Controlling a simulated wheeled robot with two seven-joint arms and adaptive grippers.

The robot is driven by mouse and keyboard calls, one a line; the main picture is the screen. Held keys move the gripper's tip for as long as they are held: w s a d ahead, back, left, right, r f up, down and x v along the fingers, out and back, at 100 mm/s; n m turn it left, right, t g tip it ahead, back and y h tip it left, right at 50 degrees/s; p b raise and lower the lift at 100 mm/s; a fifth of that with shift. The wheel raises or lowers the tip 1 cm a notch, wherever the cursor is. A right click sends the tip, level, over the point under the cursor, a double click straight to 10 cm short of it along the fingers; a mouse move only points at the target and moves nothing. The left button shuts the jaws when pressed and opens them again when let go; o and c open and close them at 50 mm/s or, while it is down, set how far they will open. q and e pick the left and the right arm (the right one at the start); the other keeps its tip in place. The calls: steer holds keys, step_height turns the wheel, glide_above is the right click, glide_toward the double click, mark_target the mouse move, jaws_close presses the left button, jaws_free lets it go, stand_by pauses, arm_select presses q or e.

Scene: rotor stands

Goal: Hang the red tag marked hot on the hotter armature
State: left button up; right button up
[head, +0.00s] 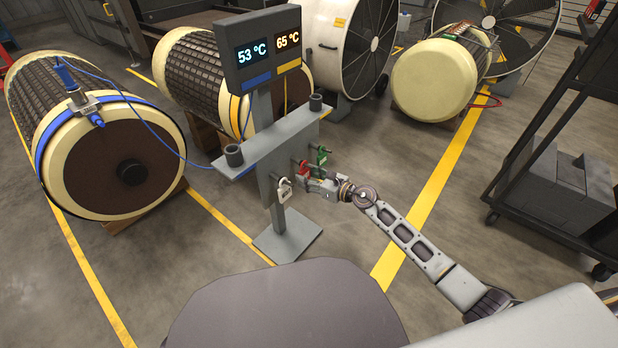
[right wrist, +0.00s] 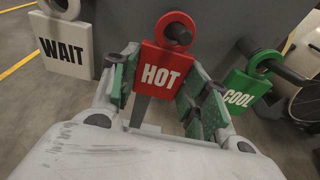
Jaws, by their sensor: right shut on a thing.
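The red HOT tag (right wrist: 160,72) hangs with its ring around a dark peg on the grey stand (head: 272,150); it shows small in the head view (head: 302,167). My right gripper (head: 312,180) has its green-padded fingers on both sides of the tag's plate and is shut on it. The display (head: 265,55) reads 53 °C above a blue bar and 65 °C above a yellow-orange bar. The left armature (head: 100,150) wears a blue strap and a probe clamp. The armature behind the stand (head: 195,75) wears a yellow strap. My left gripper is out of view.
A white WAIT tag (right wrist: 65,47) and a green COOL tag (right wrist: 240,92) hang on pegs either side of the red one. A blue cable runs from the left armature towards the stand. A third armature (head: 435,80) lies behind; a dark cart (head: 560,190) stands right.

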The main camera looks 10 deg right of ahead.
steer(key=shift+r+p, duration=0.25)
steer(key=shift+p, duration=0.05)
stand_by(0.4)
steer(key=v, duration=0.7)
steer(key=shift+s, duration=0.2)
stand_by(1.2)
steer(key=shift+d+r, duration=0.1)
steer(key=shift+d, duration=0.05)
steer(key=shift+s, duration=0.1)
stand_by(0.4)
